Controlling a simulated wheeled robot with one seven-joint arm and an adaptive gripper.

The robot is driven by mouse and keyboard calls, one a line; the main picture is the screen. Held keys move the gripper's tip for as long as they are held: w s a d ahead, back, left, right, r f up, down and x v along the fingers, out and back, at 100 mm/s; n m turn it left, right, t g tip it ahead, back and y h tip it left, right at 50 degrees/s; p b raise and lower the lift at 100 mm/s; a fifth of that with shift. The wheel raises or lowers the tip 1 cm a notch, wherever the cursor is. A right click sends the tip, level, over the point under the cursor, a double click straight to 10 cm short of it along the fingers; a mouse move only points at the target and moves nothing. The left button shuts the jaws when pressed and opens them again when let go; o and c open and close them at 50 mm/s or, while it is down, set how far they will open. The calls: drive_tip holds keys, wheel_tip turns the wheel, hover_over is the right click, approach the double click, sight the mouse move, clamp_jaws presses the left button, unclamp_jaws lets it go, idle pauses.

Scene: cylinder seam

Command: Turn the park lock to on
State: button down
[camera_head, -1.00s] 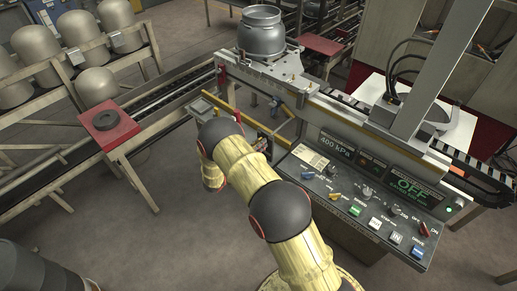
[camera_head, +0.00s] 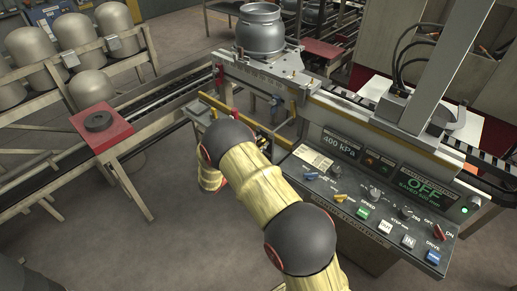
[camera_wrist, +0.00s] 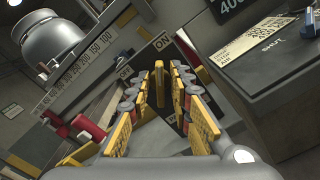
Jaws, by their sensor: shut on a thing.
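In the wrist view a yellow lever (camera_wrist: 159,85) stands over a dark plate (camera_wrist: 146,64) marked OFF at its left and ON at its upper right. The lever points up the picture, between the two marks; its exact setting is hard to tell. My gripper (camera_wrist: 160,72) has its yellow-padded fingers on both sides of the lever and is shut on it. In the head view my arm hides the gripper and the lever, beside the machine frame left of the control panel (camera_head: 345,215).
The control panel carries several knobs and a green OFF display (camera_head: 424,186). A grey tank (camera_head: 260,30) sits on the machine above. A red-topped stand (camera_head: 85,128) is at the left. A red part (camera_wrist: 88,124) lies left of my fingers. The floor at lower left is clear.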

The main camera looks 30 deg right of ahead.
drive_tip(key=shift+f+m+b, duration=0.1)
drive_tip(key=shift+m+b, duration=0.6)
drive_tip(key=shift+m, duration=0.1)
drive_tip(key=c, duration=2)
unclamp_jaws()
drive_tip(key=shift+o, duration=0.2)
drive_tip(key=shift+a, duration=0.1)
drive_tip(key=v, duration=1.2)
